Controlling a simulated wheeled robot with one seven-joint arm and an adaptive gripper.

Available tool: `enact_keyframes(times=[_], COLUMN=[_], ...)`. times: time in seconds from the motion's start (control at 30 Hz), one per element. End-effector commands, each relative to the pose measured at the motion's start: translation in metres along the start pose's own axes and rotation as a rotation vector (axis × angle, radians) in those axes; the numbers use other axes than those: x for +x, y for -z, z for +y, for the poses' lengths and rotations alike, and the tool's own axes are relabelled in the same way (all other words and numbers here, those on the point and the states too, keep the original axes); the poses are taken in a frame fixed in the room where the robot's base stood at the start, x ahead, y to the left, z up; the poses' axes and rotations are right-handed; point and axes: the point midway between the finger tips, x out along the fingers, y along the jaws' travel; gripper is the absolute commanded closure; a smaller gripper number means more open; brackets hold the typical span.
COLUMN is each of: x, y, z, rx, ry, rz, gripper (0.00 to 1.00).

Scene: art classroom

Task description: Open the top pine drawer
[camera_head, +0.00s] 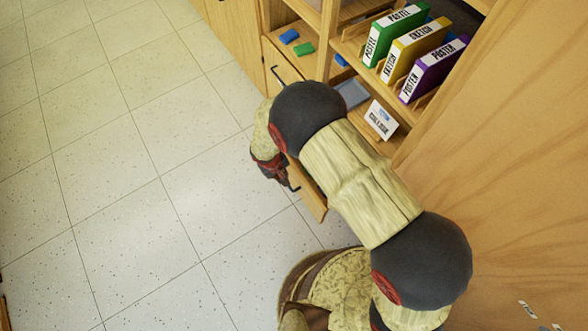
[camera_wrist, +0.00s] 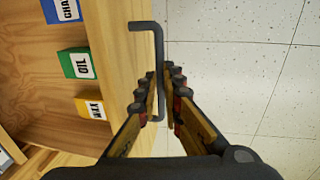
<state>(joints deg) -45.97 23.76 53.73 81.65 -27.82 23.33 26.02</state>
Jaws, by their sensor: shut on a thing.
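The pine drawer (camera_head: 313,200) shows partly below my arm in the head view, its front standing out from the cabinet. In the wrist view the drawer (camera_wrist: 118,35) is seen from above, with its inside showing to the left of its front. Its dark bar handle (camera_wrist: 143,26) stands off the front on the right. My gripper (camera_wrist: 168,78) is shut on the handle, one finger on each side of the bar. In the head view my gripper (camera_head: 272,168) is partly hidden by my own arm.
Blue, green and yellow labelled boxes, the green one marked OIL (camera_wrist: 78,64), lie in the drawer. Another drawer with a dark handle (camera_head: 277,76) is farther back. Green, yellow and purple folders (camera_head: 414,50) stand on the shelf. The tiled floor (camera_head: 110,180) at left is clear.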

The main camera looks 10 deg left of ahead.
Motion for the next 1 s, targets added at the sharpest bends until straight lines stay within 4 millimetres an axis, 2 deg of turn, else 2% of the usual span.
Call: enact_keyframes(times=[0.2, 0.63, 0.67, 1.0], x=[-0.002, -0.003, -0.003, -0.003], y=[0.000, 0.000, 0.000, 0.000], z=[-0.017, -0.019, -0.019, -0.019], rx=[-0.001, 0.000, 0.000, 0.000], ry=[0.000, 0.000, 0.000, 0.000], rz=[-0.001, -0.001, -0.001, 0.000], gripper=[1.00, 1.00, 0.91, 0.73])
